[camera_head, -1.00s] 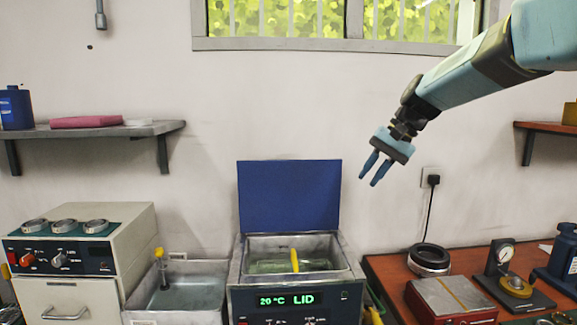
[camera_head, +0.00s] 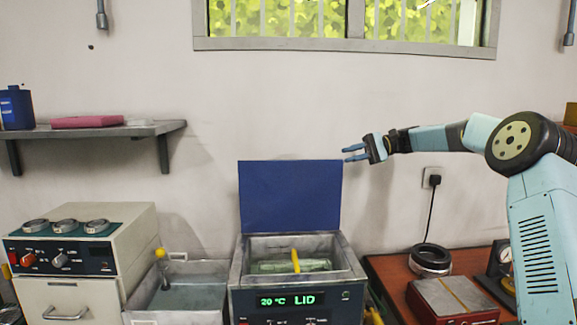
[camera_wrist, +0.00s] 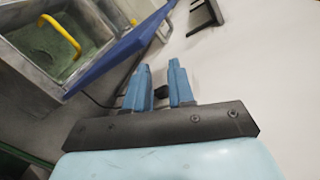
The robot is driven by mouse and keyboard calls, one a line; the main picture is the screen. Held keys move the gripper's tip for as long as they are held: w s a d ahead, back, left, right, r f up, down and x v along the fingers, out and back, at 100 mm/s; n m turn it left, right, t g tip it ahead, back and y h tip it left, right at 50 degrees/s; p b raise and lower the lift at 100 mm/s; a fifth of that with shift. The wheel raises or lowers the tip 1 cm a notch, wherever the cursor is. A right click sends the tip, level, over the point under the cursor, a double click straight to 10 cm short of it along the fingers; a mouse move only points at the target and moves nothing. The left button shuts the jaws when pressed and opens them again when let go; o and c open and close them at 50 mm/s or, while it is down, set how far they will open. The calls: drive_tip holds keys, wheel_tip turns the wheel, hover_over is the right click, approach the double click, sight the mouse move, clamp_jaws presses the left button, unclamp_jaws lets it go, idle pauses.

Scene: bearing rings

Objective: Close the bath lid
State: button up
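The blue bath lid (camera_head: 290,197) stands upright at the back of the bath (camera_head: 239,264), so the bath is open. The bath holds liquid and a yellow handle (camera_head: 295,260); its front display reads "20 °C LID". My gripper (camera_head: 343,153) is at the lid's upper right corner, pointing left, with its fingers apart and nothing between them. In the wrist view the lid (camera_wrist: 110,50) lies beyond the fingers (camera_wrist: 160,75), up and to the left. I cannot tell from the head view whether a finger touches the lid.
A basin (camera_head: 190,292) with a yellow-topped tool stands left of the bath, beside a beige control unit (camera_head: 90,240). A wooden bench (camera_head: 385,270) at right carries a dark ring (camera_head: 430,259) and a red box (camera_head: 450,300). A shelf (camera_head: 150,130) hangs at left.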

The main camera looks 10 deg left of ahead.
sight(291, 165)
drive_tip(key=w+a+f+n+g+y, duration=0.1)
drive_tip(key=w+a+f+g+y, duration=0.15)
drive_tip(key=a+f+g, duration=0.45)
drive_tip(key=shift+t, duration=0.3)
drive_tip(key=x, duration=1.4)
drive_tip(key=shift+w+a+r, duration=0.2)
drive_tip(key=shift+a+r, duration=0.05)
clamp_jaws()
drive_tip(key=shift+f, duration=0.1)
